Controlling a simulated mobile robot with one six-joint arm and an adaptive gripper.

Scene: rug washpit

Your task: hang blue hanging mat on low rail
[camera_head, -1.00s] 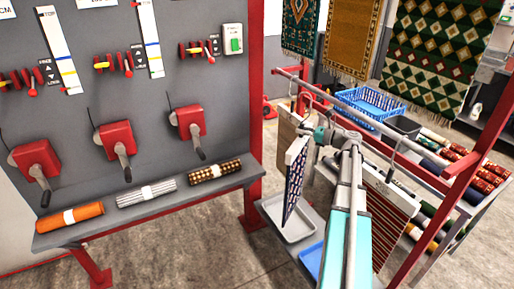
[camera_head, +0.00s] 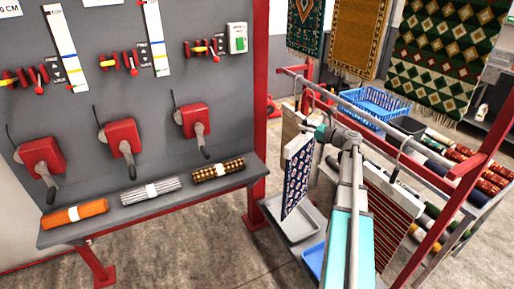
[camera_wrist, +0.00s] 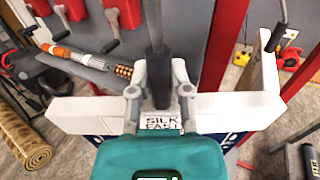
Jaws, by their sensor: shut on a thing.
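The blue hanging mat (camera_head: 297,182), dark blue with a small pale and red pattern, hangs from a white header bar in the head view. My gripper (camera_head: 318,133) is at the top of this mat. In the wrist view my gripper (camera_wrist: 160,92) is shut on the dark upright stem of the white bar (camera_wrist: 75,115), which carries a label. Only slivers of blue show below the bar there. The low rail (camera_head: 375,118) is a grey bar on a red frame, running to the right of the mat. The mat looks apart from the rail; its hook tip is unclear.
A red-striped mat (camera_head: 395,190) hangs by a hook from the rail, and a beige mat (camera_head: 289,126) hangs farther back. Grey tray (camera_head: 310,222) and blue tray (camera_head: 314,260) lie below. The grey panel's shelf (camera_head: 110,215) with rolled samples stands left.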

